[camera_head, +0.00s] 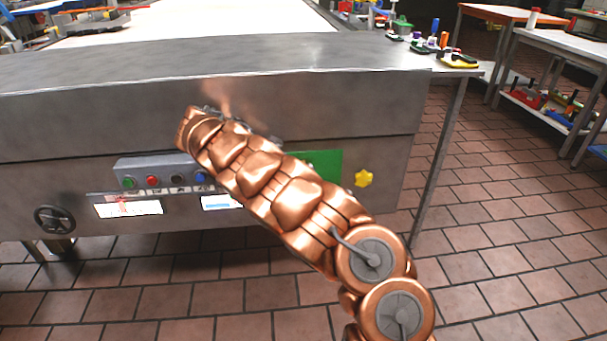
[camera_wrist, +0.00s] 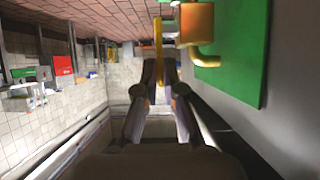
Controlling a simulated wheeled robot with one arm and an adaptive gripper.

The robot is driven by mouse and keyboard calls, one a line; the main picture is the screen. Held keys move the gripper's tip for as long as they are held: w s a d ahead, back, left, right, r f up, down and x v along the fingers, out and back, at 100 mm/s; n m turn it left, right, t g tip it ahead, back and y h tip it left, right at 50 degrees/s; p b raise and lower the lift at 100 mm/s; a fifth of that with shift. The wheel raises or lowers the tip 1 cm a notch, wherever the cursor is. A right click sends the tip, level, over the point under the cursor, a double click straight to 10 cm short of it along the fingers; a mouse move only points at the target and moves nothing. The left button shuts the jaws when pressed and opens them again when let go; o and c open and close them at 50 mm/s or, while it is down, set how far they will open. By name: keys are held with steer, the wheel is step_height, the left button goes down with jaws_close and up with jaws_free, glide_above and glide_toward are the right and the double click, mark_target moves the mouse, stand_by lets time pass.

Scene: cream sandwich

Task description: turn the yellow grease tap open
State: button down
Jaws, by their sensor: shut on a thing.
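In the wrist view the yellow grease tap has an orange-yellow body (camera_wrist: 197,24) beside a green panel and a thin yellow handle (camera_wrist: 158,42). The handle comes down between the fingertips of my gripper (camera_wrist: 160,76), which is shut on it. In the head view my copper arm reaches up to the front of the grey metal machine (camera_head: 100,120). It hides my gripper and the tap there.
A yellow star-shaped knob (camera_head: 363,178) sits right of the green panel (camera_head: 322,166) on the machine front. A control box with coloured buttons (camera_head: 152,181) and a dark handwheel (camera_head: 54,219) are at left. Tiled floor (camera_head: 490,230) is free at right.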

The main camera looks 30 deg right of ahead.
steer(key=shift+a+f, duration=0.1)
stand_by(0.5)
steer(key=c, duration=1.3)
jaws_free()
steer(key=shift+r, duration=4.95)
steer(key=shift+r, duration=0.1)
